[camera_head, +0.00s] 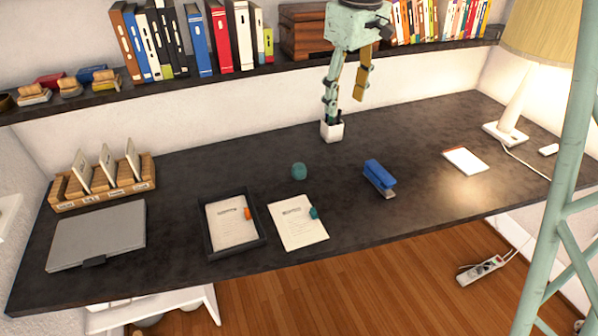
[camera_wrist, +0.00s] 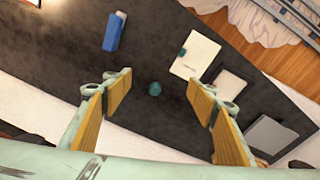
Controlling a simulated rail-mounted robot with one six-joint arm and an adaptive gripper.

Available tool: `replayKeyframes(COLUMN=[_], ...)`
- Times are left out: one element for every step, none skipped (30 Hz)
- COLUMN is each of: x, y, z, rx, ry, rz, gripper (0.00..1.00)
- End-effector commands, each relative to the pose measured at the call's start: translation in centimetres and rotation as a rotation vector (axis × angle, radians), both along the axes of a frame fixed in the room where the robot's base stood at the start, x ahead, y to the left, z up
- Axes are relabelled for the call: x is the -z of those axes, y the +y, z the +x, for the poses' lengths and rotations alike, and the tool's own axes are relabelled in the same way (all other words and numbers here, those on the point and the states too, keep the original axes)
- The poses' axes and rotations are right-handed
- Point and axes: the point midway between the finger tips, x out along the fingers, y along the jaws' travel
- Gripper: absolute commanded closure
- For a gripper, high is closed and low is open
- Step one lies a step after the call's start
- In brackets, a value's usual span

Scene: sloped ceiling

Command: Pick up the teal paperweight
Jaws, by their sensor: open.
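The teal paperweight (camera_head: 299,171) is a small round ball on the dark desk, near the middle. It also shows in the wrist view (camera_wrist: 155,88), between my fingers and well beyond them. My gripper (camera_head: 347,100) hangs above the back of the desk, higher than the paperweight and to its right in the head view. In the wrist view my gripper (camera_wrist: 160,92) has its two fingers wide apart with nothing between them. The fingers do not touch the paperweight.
A blue stapler (camera_head: 379,178) lies right of the paperweight; papers (camera_head: 297,225) and a black tray (camera_head: 236,252) lie in front. A white pot (camera_head: 332,131) stands behind. A shelf (camera_head: 290,65) with books runs along the wall. The desk around the paperweight is clear.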

Motion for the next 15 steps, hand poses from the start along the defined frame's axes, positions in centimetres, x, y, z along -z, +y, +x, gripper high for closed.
replayKeyframes(x=[0.7, 1.0, 1.5, 1.8, 2.2, 2.8, 3.1, 3.5, 4.1, 4.4, 4.9, 5.4, 5.8, 6.3, 6.8], y=[0.4, 0.6, 0.9, 1.1, 1.3, 1.6, 1.8, 2.0, 2.3, 2.6, 2.8, 3.1, 3.3, 3.6, 3.9], z=[0.8, 1.2, 1.8, 2.3, 2.7, 3.2, 3.7, 4.1, 4.6, 5.0, 5.5, 6.0, 6.4, 6.8, 7.3], rx=[-0.013, -0.02, -0.031, -0.039, -0.047, -0.058, -0.065, -0.074, -0.085, -0.093, -0.101, -0.112, -0.121, -0.129, -0.139], ry=[0.005, 0.007, 0.011, 0.012, 0.015, 0.018, 0.019, 0.022, 0.024, 0.026, 0.029, 0.032, 0.033, 0.037, 0.038], rz=[-0.002, -0.003, -0.005, -0.006, -0.007, -0.009, -0.01, -0.011, -0.012, -0.014, -0.015, -0.016, -0.016, -0.018, -0.019], gripper=[0.47, 0.47, 0.47, 0.47, 0.47, 0.47, 0.47, 0.47, 0.47, 0.47, 0.47, 0.47, 0.47, 0.47, 0.47])
